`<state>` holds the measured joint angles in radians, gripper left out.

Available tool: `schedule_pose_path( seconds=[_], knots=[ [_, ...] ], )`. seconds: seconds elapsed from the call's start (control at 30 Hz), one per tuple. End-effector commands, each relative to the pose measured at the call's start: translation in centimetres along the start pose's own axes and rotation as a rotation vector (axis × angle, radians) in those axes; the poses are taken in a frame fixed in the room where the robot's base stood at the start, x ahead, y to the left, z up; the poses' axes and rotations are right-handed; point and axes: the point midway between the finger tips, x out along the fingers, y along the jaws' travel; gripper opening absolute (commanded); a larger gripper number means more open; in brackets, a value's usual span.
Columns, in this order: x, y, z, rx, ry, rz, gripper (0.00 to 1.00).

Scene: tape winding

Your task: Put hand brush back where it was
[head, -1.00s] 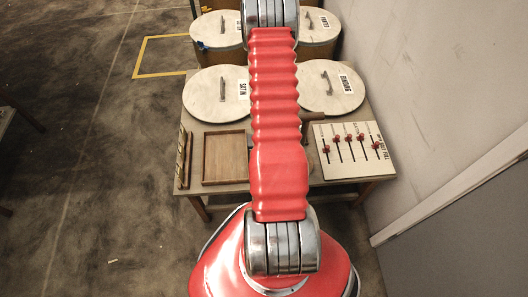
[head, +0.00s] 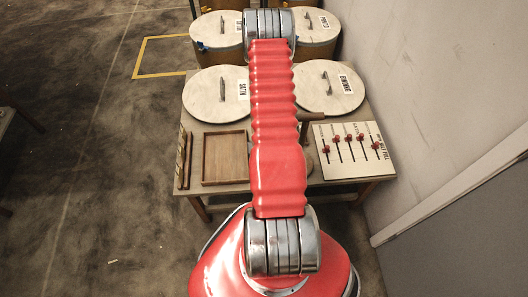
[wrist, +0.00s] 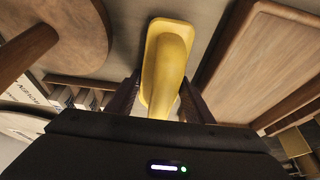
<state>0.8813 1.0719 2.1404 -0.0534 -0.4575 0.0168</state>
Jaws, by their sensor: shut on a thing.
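The yellow hand brush (wrist: 165,50) is in the middle of the wrist view, its rounded handle toward me. My gripper (wrist: 160,100) is shut on it, with one dark finger on each side. The brush is over or against the table top (wrist: 212,22); I cannot tell whether it touches. Its bristles are hidden. In the head view my red arm hides both the gripper and the brush.
A shallow wooden tray (head: 226,158) lies left of my arm and shows on the right in the wrist view (wrist: 270,65). A round wooden piece with a post (wrist: 65,40) is opposite.

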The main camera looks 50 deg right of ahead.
Motion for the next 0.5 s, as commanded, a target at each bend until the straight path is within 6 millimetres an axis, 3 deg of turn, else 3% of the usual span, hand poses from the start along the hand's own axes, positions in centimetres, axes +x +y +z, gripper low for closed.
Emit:
schedule_pose_path(
  seconds=[0.17,0.2,0.5],
  knots=[
    [0.0,-0.01,-0.04,0.0,0.001,0.0,0.26],
    [0.0,-0.02,-0.02,-0.001,0.001,0.0,0.49],
    [-0.02,-0.03,-0.02,-0.001,0.001,0.0,0.66]
  ],
)
